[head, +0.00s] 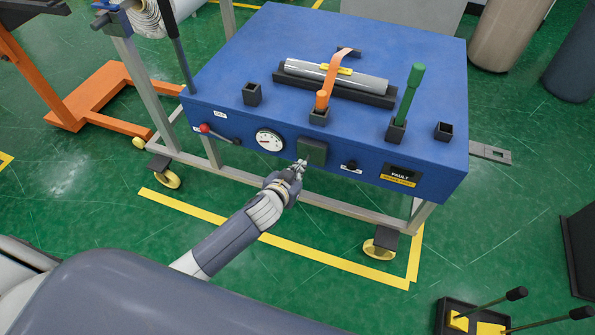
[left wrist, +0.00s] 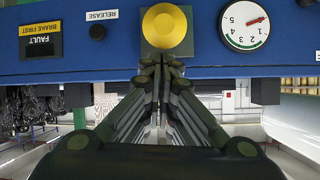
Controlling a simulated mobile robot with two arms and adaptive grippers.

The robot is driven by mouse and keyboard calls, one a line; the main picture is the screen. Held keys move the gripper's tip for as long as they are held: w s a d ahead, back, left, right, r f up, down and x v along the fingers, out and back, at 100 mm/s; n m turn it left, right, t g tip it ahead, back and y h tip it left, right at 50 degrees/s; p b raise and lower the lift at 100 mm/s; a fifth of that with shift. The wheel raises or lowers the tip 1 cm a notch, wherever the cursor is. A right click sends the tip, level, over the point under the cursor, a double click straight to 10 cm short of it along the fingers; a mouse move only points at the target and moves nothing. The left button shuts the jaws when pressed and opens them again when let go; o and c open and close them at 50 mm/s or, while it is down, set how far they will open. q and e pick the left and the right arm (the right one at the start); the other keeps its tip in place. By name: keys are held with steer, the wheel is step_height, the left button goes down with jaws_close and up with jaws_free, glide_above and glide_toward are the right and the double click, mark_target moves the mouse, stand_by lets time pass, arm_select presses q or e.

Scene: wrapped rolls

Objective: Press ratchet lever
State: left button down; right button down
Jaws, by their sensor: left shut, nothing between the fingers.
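A blue bench (head: 240,72) carries a grey wrapped roll (head: 345,80) under an orange strap (head: 334,72). Lever-like parts on it are a short orange handle (head: 321,101) in a black socket at the strap's front end, a tall green handle (head: 410,92), and a red-knobbed lever (head: 215,132) on the front. I cannot tell which is the ratchet lever. My left gripper (head: 300,164) is shut and empty in front of the bench's front face, just below a dark green box (head: 312,151). In the left wrist view its fingertips (left wrist: 162,62) lie just below a round yellow button (left wrist: 164,26).
The front also has a gauge (head: 269,140), which shows in the left wrist view (left wrist: 245,22), a black release knob (head: 349,166) and a fault panel (head: 400,174). A tall black lever (head: 178,45) rises at the left.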

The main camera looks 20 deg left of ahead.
arm_select(q)
steer(key=shift+s+f, duration=0.15)
steer(key=shift+f, duration=0.1)
